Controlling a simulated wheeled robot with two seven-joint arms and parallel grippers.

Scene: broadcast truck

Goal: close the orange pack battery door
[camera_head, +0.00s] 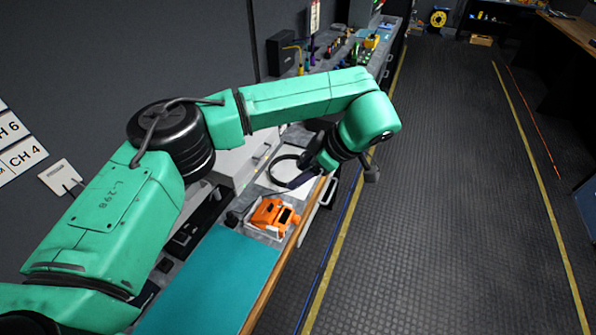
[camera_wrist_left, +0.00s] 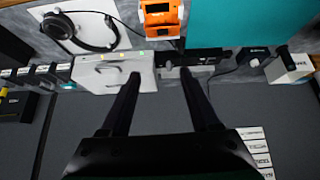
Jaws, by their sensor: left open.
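The orange pack (camera_head: 266,213) sits in a white cradle on the bench, beside a teal mat. It has dark recessed areas on its faces; I cannot tell its battery door apart or how far open it is. The pack also shows at the top of the left wrist view (camera_wrist_left: 174,19). My left gripper (camera_head: 297,181) is above the bench, just beyond the pack in the head view, partly hidden by its own wrist. In the left wrist view its two fingers (camera_wrist_left: 160,76) are apart and empty, and the pack is beyond their tips. My right gripper is not in view.
The teal mat (camera_head: 215,280) is clear. Headphones (camera_wrist_left: 95,47) lie on a white sheet near the pack. A light grey box (camera_wrist_left: 103,75) stands by the wall side. Tools and small devices fill the far bench. The ribbed floor (camera_head: 440,200) to the right is open.

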